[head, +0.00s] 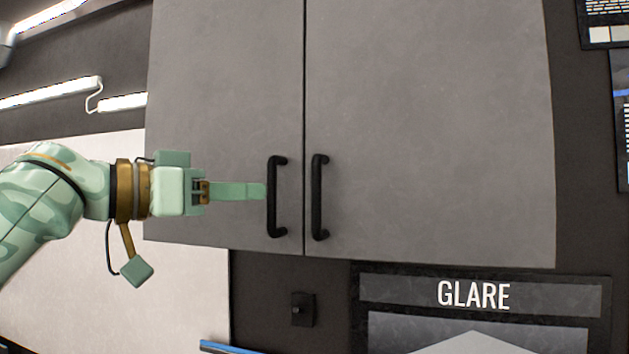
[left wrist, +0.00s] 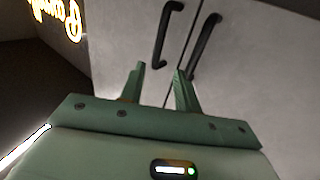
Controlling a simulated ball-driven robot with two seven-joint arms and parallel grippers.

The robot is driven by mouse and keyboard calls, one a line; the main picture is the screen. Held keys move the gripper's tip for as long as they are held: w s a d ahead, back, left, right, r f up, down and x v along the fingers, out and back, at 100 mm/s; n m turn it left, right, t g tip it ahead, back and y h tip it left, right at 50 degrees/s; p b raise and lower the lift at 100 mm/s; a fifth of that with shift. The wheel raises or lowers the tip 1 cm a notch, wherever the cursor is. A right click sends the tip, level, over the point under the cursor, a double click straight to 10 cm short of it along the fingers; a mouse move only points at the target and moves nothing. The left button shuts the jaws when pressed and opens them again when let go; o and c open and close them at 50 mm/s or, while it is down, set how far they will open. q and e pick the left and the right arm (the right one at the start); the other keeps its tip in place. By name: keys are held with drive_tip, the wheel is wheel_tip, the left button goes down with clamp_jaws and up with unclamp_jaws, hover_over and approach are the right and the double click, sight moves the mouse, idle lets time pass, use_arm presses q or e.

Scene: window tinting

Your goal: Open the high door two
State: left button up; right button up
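A high grey cabinet has two flat doors, a left door (head: 225,90) and a right door (head: 430,120), meeting at a thin dark vertical seam. Both look shut. A black bar handle (head: 273,205) stands upright on the left door, and another black handle (head: 319,200) on the right door. My left gripper (head: 262,190) points at the left door's handle, its tips next to the bar. In the left wrist view the gripper (left wrist: 160,76) is open, with the left handle (left wrist: 163,36) just ahead of the gap. Contact cannot be told. My right gripper is not in view.
A GLARE panel (head: 474,295) hangs below the right door. A small dark wall box (head: 302,309) is under the cabinet. Posters (head: 610,20) are at the right. White light tubes (head: 50,92) are at the left. The space before the right door looks clear.

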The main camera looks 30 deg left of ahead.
sight(312, 191)
use_arm(q)
drive_tip(key=p+x, duration=0.4)
drive_tip(key=x, duration=0.7)
drive_tip(key=shift+w+d+r, duration=0.1)
drive_tip(key=shift+w+d, duration=0.1)
drive_tip(key=shift+w, duration=0.1)
drive_tip(key=shift+w+d, duration=0.2)
drive_tip(key=shift+w, duration=0.35)
clamp_jaws()
